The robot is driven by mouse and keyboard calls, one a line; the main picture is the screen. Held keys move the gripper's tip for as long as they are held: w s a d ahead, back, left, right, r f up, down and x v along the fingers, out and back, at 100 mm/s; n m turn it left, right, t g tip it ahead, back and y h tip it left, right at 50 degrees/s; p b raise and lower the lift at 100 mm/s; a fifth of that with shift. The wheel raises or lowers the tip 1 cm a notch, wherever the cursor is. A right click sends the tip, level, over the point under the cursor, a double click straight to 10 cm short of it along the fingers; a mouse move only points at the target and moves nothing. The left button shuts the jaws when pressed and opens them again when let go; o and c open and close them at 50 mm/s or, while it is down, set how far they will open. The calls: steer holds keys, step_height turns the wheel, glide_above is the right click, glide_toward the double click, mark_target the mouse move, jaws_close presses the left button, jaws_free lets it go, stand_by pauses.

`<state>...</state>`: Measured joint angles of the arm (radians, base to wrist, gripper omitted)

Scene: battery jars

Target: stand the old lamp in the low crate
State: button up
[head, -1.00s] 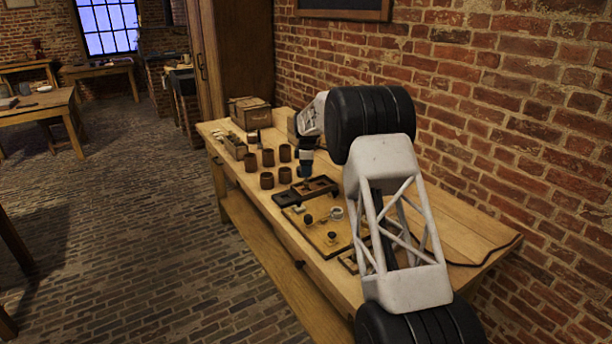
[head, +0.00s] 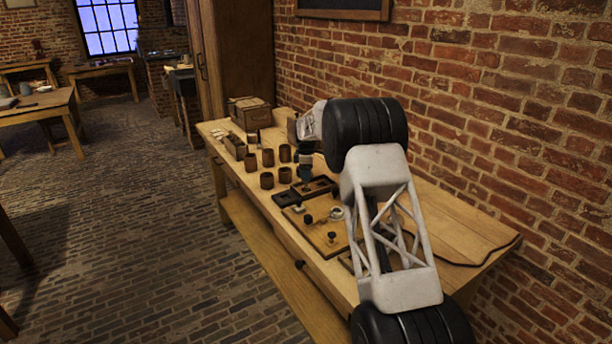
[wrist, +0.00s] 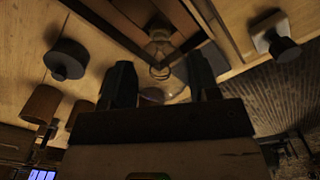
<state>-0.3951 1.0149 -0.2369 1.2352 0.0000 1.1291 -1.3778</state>
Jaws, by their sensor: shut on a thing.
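My gripper (head: 305,174) is low over the workbench, beside the dark wooden tray. In the wrist view its two dark fingers (wrist: 161,82) stand apart with the clear glass lamp (wrist: 159,47) between them, and I take them to be shut on it. The lamp's glass shows against the dark-rimmed tray (wrist: 118,33); I cannot tell whether it touches the tray. In the head view the lamp is too small to make out.
Several brown round jars (head: 267,180) stand left of my gripper. A wooden board (head: 325,240) with dark knobs lies in front of the dark tray (head: 303,190). A taller wooden box (head: 250,112) stands at the back. The brick wall borders the bench on the right.

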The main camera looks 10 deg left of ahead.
steer(key=shift+f, duration=0.5)
steer(key=shift+f, duration=0.1)
steer(key=o, duration=1)
step_height(320, 180, up, 12)
steer(key=shift+r, duration=0.1)
stand_by(0.8)
